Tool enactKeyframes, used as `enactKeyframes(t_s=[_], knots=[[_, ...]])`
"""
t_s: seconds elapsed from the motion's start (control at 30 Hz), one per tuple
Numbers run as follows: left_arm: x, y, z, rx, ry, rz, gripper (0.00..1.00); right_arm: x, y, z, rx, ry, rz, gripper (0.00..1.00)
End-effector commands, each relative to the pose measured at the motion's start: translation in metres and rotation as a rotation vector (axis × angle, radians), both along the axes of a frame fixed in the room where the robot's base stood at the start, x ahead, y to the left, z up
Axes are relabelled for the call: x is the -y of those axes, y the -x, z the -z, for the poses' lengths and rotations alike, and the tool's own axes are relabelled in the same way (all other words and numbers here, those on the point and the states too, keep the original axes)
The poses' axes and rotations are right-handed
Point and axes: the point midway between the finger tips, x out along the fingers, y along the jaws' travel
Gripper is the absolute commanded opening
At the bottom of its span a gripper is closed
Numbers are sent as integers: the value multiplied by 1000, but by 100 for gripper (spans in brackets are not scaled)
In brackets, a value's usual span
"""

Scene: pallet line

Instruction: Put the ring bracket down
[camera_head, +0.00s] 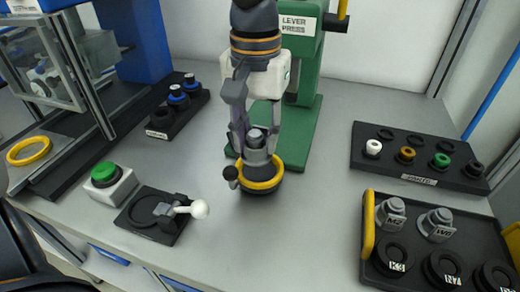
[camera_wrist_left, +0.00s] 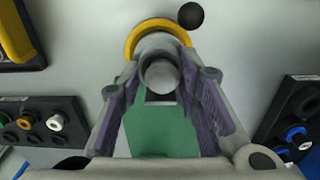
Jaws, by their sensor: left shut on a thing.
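My left gripper (camera_head: 257,138) comes down from the top middle of the head view and is shut on the grey upright stem of the ring bracket (camera_head: 262,184). The bracket has a yellow ring round its foot, a dark underside and a black ball at its left side. It looks upright, in front of the green press; I cannot tell whether its underside touches the table. In the left wrist view the stem (camera_wrist_left: 160,72) sits between the fingers (camera_wrist_left: 160,105), with the yellow ring and black ball beyond. My right gripper is not in view.
A plate with a white-knobbed clamp (camera_head: 155,215) and a green button box (camera_head: 110,184) stand left. The green lever press (camera_head: 303,125) is behind. A peg rack (camera_head: 420,179) and a black tray (camera_head: 412,277) are right. Bare grey table (camera_head: 300,235) lies in front of the bracket.

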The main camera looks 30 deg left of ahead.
Motion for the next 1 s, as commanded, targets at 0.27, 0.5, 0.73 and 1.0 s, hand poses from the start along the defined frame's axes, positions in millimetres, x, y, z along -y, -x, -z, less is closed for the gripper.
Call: enactKeyframes(t_s=[0.27,0.5,0.73,1.0], knots=[[0,-11,41,-8,5,1,0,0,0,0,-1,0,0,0],[0,-11,45,-3,4,0,0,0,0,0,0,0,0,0],[0,-11,48,-5,4,0,47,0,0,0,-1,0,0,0],[0,-11,48,-5,4,0,51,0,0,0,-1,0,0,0]])
